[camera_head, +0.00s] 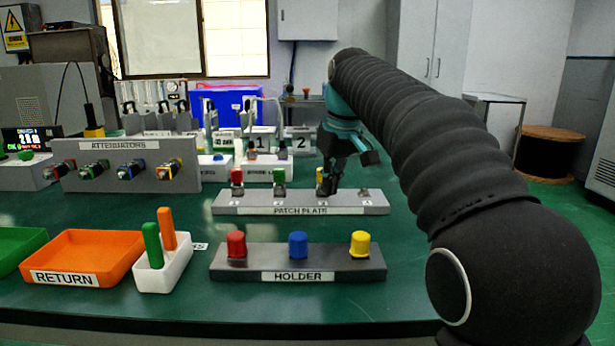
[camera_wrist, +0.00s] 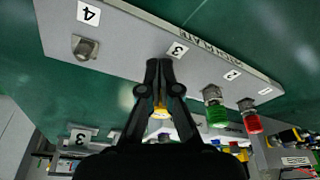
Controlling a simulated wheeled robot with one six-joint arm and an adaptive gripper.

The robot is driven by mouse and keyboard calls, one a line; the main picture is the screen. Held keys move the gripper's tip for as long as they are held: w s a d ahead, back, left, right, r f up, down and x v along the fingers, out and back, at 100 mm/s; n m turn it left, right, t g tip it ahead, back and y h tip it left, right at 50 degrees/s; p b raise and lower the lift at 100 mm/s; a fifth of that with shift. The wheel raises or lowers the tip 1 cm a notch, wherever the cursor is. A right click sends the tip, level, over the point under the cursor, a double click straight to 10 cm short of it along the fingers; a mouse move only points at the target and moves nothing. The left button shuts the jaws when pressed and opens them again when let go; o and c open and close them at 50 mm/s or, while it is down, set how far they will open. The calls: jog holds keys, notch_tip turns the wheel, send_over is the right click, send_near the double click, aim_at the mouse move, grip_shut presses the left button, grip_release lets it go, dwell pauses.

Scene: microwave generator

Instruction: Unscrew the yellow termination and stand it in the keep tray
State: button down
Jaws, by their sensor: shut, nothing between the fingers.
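A yellow piece (camera_head: 319,175) stands at the third place of the patch plate (camera_head: 230,209), partly hidden by my gripper (camera_head: 327,188). In the wrist view my gripper (camera_wrist: 159,66) has its fingertips together in front of the plate's label 3, and yellow (camera_wrist: 160,112) shows in the gap behind the fingers. The fingers hold nothing; whether they touch the yellow piece I cannot tell. A yellow cap (camera_head: 360,243) also sits on the holder (camera_head: 330,262). No tray marked keep is readable; a green tray (camera_head: 18,247) is cut off at the left edge.
Red (camera_head: 237,177) and green (camera_head: 279,177) pieces stand left on the plate. An orange return tray (camera_head: 95,250) and a white box (camera_head: 165,272) with orange and green sticks stand front left. Attenuators (camera_head: 130,170) stand behind. Green table is bare between plate and holder.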

jog(key=shift+w+d+p, duration=0.4)
jog(key=shift+d+p, duration=0.05)
jog(key=shift+p, duration=0.85)
jog(key=shift+s+d, duration=0.1)
jog(key=shift+d, duration=0.05)
dwell(0.4)
jog(key=shift+s+d, duration=0.15)
jog(key=p+v, duration=0.3)
jog(key=w+p+v, duration=0.1)
jog(key=p, duration=0.1)
jog(key=shift+s+a+r, duration=0.1)
jog(key=shift+a+r, duration=0.15)
jog(key=shift+r, duration=0.8)
